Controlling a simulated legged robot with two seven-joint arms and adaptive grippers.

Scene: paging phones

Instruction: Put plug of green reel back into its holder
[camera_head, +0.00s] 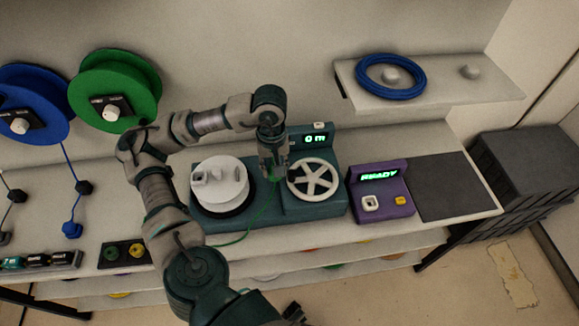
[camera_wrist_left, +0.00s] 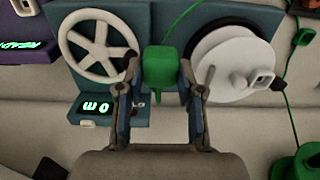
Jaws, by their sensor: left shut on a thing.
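The green reel (camera_head: 115,90) hangs on the back wall at the upper left; part of it shows in the left wrist view (camera_wrist_left: 300,162). My left gripper (camera_head: 272,168) is shut on the green plug (camera_wrist_left: 160,68), above the teal machine between the white drum and the spoked wheel. A thin green cable (camera_head: 236,240) runs from there along the bench's front. A green fitting (camera_wrist_left: 302,37) with cable through it shows at the right of the wrist view; I cannot tell whether it is the plug's holder. My left arm hides this area in the head view.
The teal machine (camera_head: 240,222) carries a white drum (camera_head: 220,180) and a spoked wheel (camera_head: 312,180). A purple box (camera_head: 381,205) and dark mat (camera_head: 450,185) lie right of it. A blue reel (camera_head: 32,90) hangs left; a shelf (camera_head: 440,92) holds a blue coil (camera_head: 391,77).

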